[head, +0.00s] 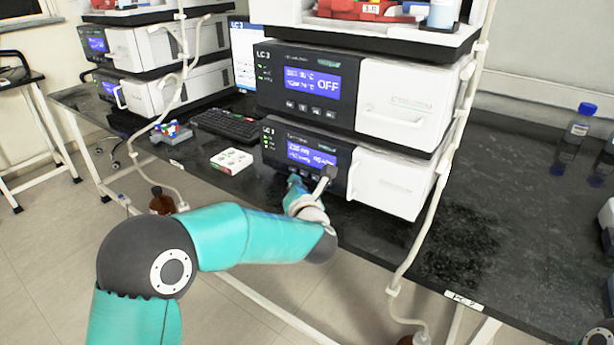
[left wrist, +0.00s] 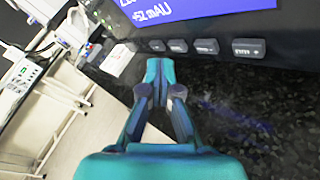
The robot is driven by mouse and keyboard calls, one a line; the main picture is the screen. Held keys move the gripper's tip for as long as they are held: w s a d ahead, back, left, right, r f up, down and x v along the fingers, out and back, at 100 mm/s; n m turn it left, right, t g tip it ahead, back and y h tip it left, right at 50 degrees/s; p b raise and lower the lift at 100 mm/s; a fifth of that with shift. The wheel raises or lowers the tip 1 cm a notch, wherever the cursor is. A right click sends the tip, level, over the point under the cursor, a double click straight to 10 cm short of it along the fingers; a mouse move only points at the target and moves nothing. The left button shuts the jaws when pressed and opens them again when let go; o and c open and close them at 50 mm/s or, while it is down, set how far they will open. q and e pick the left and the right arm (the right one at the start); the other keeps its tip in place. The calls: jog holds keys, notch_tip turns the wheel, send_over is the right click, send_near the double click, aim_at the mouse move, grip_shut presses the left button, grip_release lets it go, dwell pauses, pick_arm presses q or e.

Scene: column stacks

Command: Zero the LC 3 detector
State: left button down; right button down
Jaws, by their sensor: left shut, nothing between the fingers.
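The LC 3 detector is the lower module (head: 390,182) of the front stack. Its blue screen (head: 312,155) shows small text I cannot read fully in the head view. In the head view the gripper (head: 294,182) is at the module's lower front, partly hidden by my wrist.
The upper LC 3 module (head: 410,105) shows OFF. A keyboard (head: 228,127), a white box with round marks (head: 232,161) and a multicoloured block (head: 172,132) are to the left. White tubing (head: 420,240) hangs at the right. A blue-capped bottle (head: 578,130) stands far right.

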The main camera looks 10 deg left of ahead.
pick_arm(q)
jog(key=shift+w+d, duration=0.15)
jog(key=shift+w, duration=0.35)
jog(key=shift+w+d, duration=0.15)
jog(key=shift+w, duration=0.2)
dwell(0.6)
jog(key=shift+s+b, duration=0.4)
jog(key=shift+b, duration=0.4)
jog(key=shift+s+a, duration=0.2)
jog(key=shift+a, duration=0.05)
jog(key=shift+s, duration=0.2)
